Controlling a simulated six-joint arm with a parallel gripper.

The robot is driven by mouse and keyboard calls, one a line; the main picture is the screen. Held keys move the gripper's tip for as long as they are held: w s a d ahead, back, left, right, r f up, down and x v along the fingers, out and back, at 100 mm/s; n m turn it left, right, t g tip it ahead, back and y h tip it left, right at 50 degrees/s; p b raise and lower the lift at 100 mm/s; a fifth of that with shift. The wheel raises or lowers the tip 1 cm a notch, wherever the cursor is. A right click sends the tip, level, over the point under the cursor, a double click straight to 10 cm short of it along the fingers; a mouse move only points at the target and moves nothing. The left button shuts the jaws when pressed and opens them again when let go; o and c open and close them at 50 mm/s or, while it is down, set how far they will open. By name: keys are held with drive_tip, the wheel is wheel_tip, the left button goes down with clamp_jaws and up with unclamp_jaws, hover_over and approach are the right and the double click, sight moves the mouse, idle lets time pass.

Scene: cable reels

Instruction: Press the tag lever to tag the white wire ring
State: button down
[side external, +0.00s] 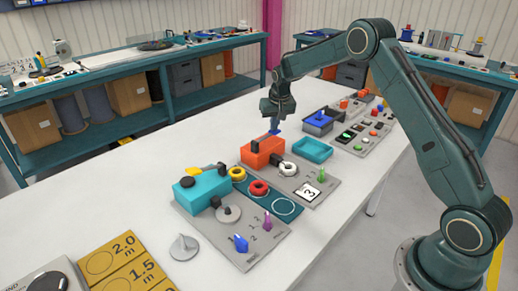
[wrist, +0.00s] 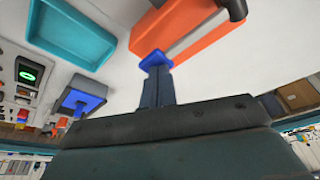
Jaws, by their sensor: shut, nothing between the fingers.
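The white wire ring (side external: 287,168) lies on a grey panel at the front right side of an orange box-shaped machine (side external: 264,153). A black part (side external: 255,146) shows on top of this machine; I cannot tell for sure whether it is the tag lever. The orange machine also shows in the wrist view (wrist: 195,30), with a black part (wrist: 234,8) at its edge. My gripper (side external: 274,131) is shut and empty, its blue fingertips together, just above and behind the machine's far end. The fingertips (wrist: 156,61) also show in the wrist view, beside the orange body. The white ring cannot be made out there.
A teal tray (side external: 329,151) stands right of the orange machine. A teal machine (side external: 201,187) with a yellow part is at the front left. Yellow and red rings (side external: 259,188) lie between. A blue-topped device (side external: 318,120) and button panel (side external: 362,138) stand further right.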

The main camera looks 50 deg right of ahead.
wheel_tip(320, 180, up, 10)
idle(0.5)
idle(0.6)
